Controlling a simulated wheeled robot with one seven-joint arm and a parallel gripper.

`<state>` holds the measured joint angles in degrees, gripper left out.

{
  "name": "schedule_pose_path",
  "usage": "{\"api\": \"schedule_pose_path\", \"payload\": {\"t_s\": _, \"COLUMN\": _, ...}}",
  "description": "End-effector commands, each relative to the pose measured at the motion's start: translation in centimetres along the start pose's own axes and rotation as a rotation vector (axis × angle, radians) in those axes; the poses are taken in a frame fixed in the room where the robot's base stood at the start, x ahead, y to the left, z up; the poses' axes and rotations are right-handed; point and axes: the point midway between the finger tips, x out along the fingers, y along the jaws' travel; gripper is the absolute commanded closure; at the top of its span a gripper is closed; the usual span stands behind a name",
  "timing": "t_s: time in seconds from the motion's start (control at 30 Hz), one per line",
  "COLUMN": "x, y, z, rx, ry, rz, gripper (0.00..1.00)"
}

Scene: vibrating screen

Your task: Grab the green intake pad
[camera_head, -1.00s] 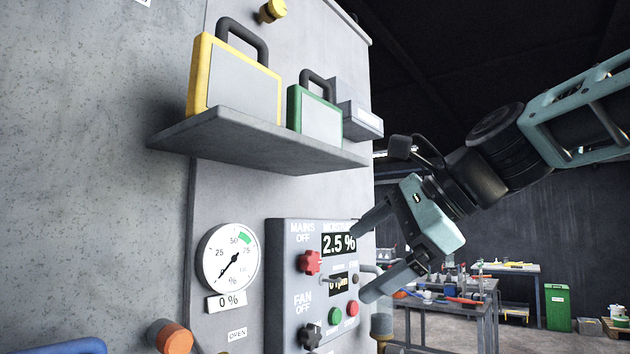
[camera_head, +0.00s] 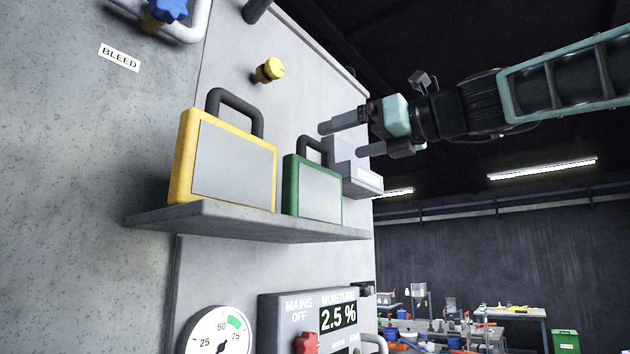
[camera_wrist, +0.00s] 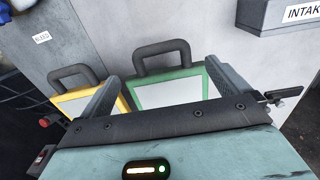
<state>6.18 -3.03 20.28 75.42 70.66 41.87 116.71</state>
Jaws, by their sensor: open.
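The green intake pad (camera_head: 313,190) stands upright on a grey shelf (camera_head: 250,221), with a green frame, a pale face and a dark handle on top. My gripper (camera_head: 340,140) is open and empty, at the height of the handle and just right of it in the head view. In the wrist view the green pad (camera_wrist: 170,91) lies between my two fingers, with its handle beyond them. The wrist view does not show a finger touching it. The gripper body hides the pad's lower part there.
A larger yellow-framed pad (camera_head: 230,160) stands left of the green one, close beside it. A grey box (camera_head: 358,178) is on the right, marked INTAK in the wrist view (camera_wrist: 275,12). A yellow knob (camera_head: 269,70) sticks out above the shelf. A control panel (camera_head: 285,315) is below.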

Motion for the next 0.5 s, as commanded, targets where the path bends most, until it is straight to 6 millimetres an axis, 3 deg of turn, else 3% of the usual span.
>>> {"api": "schedule_pose_path", "payload": {"t_s": 0.1, "x": 1.9, "y": 0.0, "z": 0.3, "rx": 0.001, "ry": 0.001, "rz": 0.001, "gripper": 0.00}}
{"api": "schedule_pose_path", "payload": {"t_s": 0.37, "x": 3.8, "y": 0.0, "z": 0.2, "rx": 0.000, "ry": 0.001, "rz": 0.001, "gripper": 0.00}}
{"api": "schedule_pose_path", "payload": {"t_s": 0.5, "x": 5.9, "y": -0.1, "z": 0.3, "rx": 0.001, "ry": 0.002, "rz": 0.002, "gripper": 0.00}}
